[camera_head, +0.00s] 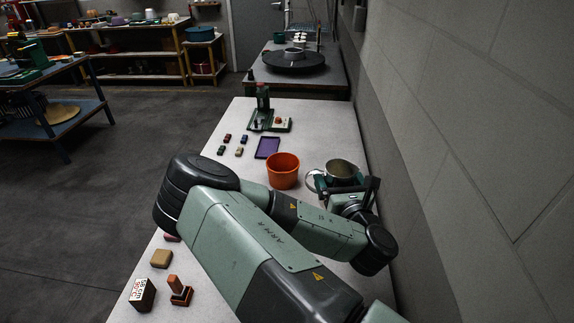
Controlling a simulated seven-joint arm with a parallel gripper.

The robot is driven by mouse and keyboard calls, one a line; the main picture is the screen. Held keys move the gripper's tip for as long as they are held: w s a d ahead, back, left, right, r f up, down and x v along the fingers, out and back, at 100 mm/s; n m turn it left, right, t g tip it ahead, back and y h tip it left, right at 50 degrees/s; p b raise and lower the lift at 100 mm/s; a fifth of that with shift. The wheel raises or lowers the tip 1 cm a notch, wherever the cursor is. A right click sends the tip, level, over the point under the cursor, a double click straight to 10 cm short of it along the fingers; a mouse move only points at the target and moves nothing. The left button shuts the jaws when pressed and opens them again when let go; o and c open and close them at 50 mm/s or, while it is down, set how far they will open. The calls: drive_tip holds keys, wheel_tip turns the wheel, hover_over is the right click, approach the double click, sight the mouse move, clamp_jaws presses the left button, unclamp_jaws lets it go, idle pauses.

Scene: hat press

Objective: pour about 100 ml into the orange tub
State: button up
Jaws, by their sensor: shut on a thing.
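The orange tub (283,171) stands upright on the pale table, a little left of my gripper. It looks empty from here, though its floor is only partly visible. My gripper (341,183) is to the right of the tub, near the wall, and is shut on a round metal-coloured pot (342,169). The pot looks roughly upright with its open mouth up; I cannot tell how much liquid is in it. My gripper and wrist hide the pot's lower part, so I cannot tell whether it touches the table. A gap separates pot and tub.
A purple tray (267,148), several small blocks and a green device (270,122) lie beyond the tub. A tan block (161,258), a labelled box (142,294) and a brown stamp-like piece (180,291) are at the near left. The wall (470,130) runs close on the right.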

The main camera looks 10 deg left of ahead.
drive_tip(key=shift+w+a+r, duration=0.1)
drive_tip(key=shift+w+r, duration=0.1)
drive_tip(key=shift+r, duration=0.15)
drive_tip(key=w+a+f+n+y, duration=0.1)
drive_tip(key=w+a+y, duration=0.2)
drive_tip(key=w+a, duration=0.9)
drive_tip(key=w+a+r+n+g+y, duration=0.1)
drive_tip(key=w+a, duration=0.1)
drive_tip(key=a, duration=0.7)
drive_tip(key=w+a+n+g, duration=0.1)
drive_tip(key=w+a, duration=0.2)
drive_tip(key=a, duration=0.5)
wheel_tip(320, 180, down, 8)
drive_tip(key=shift+a+r, duration=0.25)
drive_tip(key=shift+d, duration=0.1)
